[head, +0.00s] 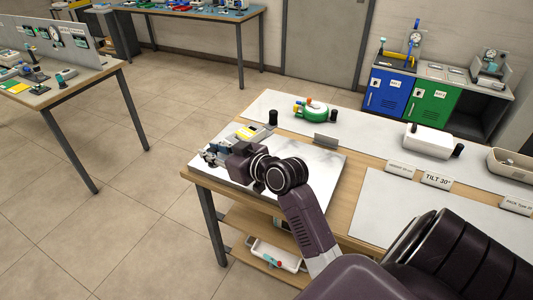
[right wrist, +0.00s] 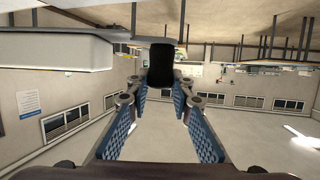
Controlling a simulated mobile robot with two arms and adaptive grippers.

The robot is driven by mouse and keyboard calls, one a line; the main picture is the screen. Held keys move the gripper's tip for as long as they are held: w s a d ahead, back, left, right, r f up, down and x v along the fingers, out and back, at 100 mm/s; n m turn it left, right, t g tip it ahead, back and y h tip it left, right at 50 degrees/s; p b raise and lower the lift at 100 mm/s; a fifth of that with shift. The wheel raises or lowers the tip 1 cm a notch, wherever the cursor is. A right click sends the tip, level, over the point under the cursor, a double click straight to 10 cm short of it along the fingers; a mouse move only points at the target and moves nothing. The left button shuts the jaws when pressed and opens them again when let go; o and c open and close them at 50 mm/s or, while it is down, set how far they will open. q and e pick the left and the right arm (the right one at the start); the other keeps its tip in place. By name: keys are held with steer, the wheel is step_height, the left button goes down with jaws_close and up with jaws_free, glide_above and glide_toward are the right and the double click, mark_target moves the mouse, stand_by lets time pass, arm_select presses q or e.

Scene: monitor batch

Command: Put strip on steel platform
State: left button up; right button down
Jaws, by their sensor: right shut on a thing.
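My right gripper (head: 212,154) is over the left end of the workbench, near the left edge of a pale marbled plate (head: 320,163). In the right wrist view its two blue-padded fingers (right wrist: 163,96) point away from the camera and are shut on a dark block-like thing (right wrist: 160,66). I cannot tell for sure whether this is the strip; its shape is mostly hidden in the head view. I cannot make out a steel platform with certainty. My left gripper is not in view.
A white box (head: 429,141) is farther right. The plate's right part is clear.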

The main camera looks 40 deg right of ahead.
steer(key=w+d+r+m+h+b, duration=0.2)
steer(key=w+d+r+m+h, duration=0.35)
steer(key=w+r+h, duration=0.2)
glide_above(221, 172)
step_height(221, 172, down, 14)
steer(key=shift+m+g, duration=0.25)
steer(key=shift+g, duration=0.15)
steer(key=shift+w+f, duration=0.15)
steer(key=shift+f, duration=2.55)
steer(key=c, duration=1.7)
jaws_free()
steer(key=shift+f, duration=0.1)
steer(key=v, duration=1.2)
